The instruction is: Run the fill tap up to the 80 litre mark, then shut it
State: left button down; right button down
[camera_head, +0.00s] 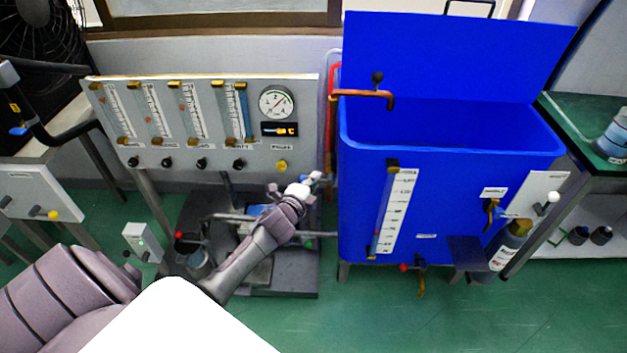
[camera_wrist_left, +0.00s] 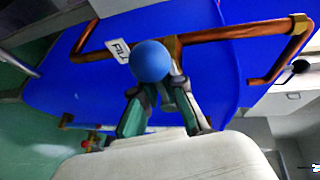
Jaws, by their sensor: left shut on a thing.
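The blue tank (camera_head: 450,190) stands right of centre with its lid up. A copper spout (camera_head: 362,93) reaches over its left rim. A white level scale (camera_head: 396,210) runs down its front; its numbers and any level are too small to read surely. My left gripper (camera_head: 312,180) is at the tank's left side, by the copper pipe. In the left wrist view, its fingers (camera_wrist_left: 160,105) are shut on the fill tap, whose round blue knob (camera_wrist_left: 152,60) shows at the fingertips beside a FILL tag (camera_wrist_left: 118,50). The tap's stem is partly hidden. My right gripper is out of view.
A grey panel (camera_head: 210,150) with several flow tubes and a round gauge (camera_head: 276,103) stands left of the tank. A drain tap with a red knob (camera_head: 404,268) sits under the tank. A bottle (camera_head: 507,250) is at its right. Green floor is clear in front.

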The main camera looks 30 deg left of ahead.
pick_arm(q)
jog(key=shift+a+r, duration=0.1)
jog(key=shift+a, duration=0.1)
jog(key=shift+r+y+p, duration=0.25)
jog(key=shift+y+p, duration=0.05)
jog(key=shift+p, duration=0.4)
jog(key=r+m+g+p, duration=0.1)
jog(key=m+p, duration=0.1)
jog(key=p, duration=0.1)
jog(key=r+m+g+y+p, duration=0.1)
jog(key=m+p, duration=0.1)
jog(key=p, duration=0.2)
jog(key=shift+w+d+r+p, duration=0.15)
jog(key=shift+w+r+p, duration=0.05)
jog(key=shift+r+p, duration=0.1)
jog(key=shift+w+d+r+m+g+y+p, duration=0.15)
jog(key=shift+m+g+y+p, duration=0.2)
jog(key=shift+m+p, duration=0.35)
jog(key=shift+w+d+r+m+g+y+p, duration=0.15)
jog(key=shift+m+g+y+p, duration=0.25)
jog(key=shift+p, duration=0.5)
jog(key=shift+a, duration=0.1)
jog(key=c, duration=1.2)
grip_release()
jog(key=shift+s, duration=0.15)
jog(key=shift+f, duration=0.1)
